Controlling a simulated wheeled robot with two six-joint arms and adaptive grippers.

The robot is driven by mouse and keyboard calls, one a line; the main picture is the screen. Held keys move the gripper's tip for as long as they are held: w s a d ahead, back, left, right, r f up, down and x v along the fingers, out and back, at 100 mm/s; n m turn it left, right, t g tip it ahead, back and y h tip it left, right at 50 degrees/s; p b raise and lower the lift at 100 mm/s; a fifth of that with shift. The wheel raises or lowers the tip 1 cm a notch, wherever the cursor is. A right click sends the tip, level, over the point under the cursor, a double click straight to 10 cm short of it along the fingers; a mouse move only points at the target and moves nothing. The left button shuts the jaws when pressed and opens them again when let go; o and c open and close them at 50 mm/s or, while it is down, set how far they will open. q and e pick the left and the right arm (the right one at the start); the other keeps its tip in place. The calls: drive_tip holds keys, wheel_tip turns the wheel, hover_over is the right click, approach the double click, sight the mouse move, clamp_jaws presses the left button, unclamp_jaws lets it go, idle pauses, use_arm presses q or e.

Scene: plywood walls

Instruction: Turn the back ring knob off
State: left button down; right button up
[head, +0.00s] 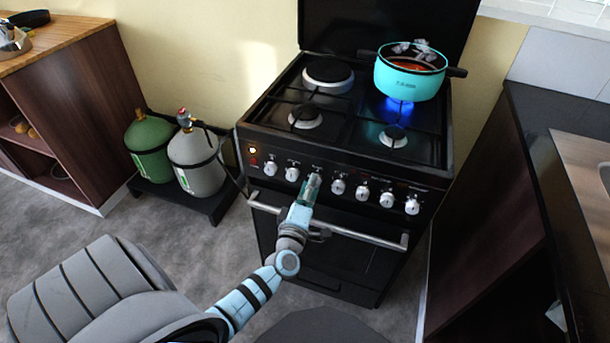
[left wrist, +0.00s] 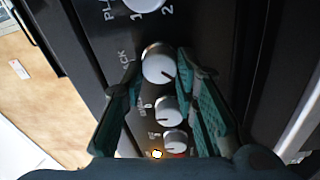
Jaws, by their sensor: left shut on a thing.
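The black stove (head: 345,140) has a row of white knobs on its front. My left gripper (head: 312,187) is at the third knob from the left and hides most of it in the head view. In the left wrist view, the back ring knob (left wrist: 159,64) sits between the tips of my left gripper (left wrist: 163,82), which is shut on it. Its dark pointer line shows, and the label beside it partly reads "ACK". A blue flame (head: 398,106) shows beneath the turquoise pot (head: 408,80) at the back right of the stove. My right gripper is not in view.
An oven handle bar (head: 370,238) runs below the knobs. An orange light (head: 253,150) glows at the panel's left end. Green (head: 150,148) and grey (head: 194,150) gas bottles stand left of the stove. A dark counter (head: 545,130) stands to the right.

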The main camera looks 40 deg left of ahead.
use_arm(q)
drive_tip(key=shift+d+f+m+h+p, duration=0.1)
drive_tip(key=shift+m+h+p, duration=0.3)
drive_tip(key=shift+m+p, duration=2.85)
drive_tip(key=shift+d+m+h+p, duration=0.1)
drive_tip(key=shift+m+h, duration=0.3)
drive_tip(key=shift+m, duration=5.8)
drive_tip(key=shift+d+f+m+h+p, duration=0.1)
drive_tip(key=shift+m+h+p, duration=0.3)
drive_tip(key=shift+m+p, duration=2.85)
drive_tip(key=m+b, duration=0.3)
drive_tip(key=shift+s, duration=0.1)
drive_tip(key=shift+a, duration=0.1)
drive_tip(key=c, duration=1.4)
unclamp_jaws()
drive_tip(key=shift+c, duration=0.2)
drive_tip(key=shift+o, duration=0.8)
drive_tip(key=shift+a+r, duration=0.1)
drive_tip(key=shift+r, duration=0.05)
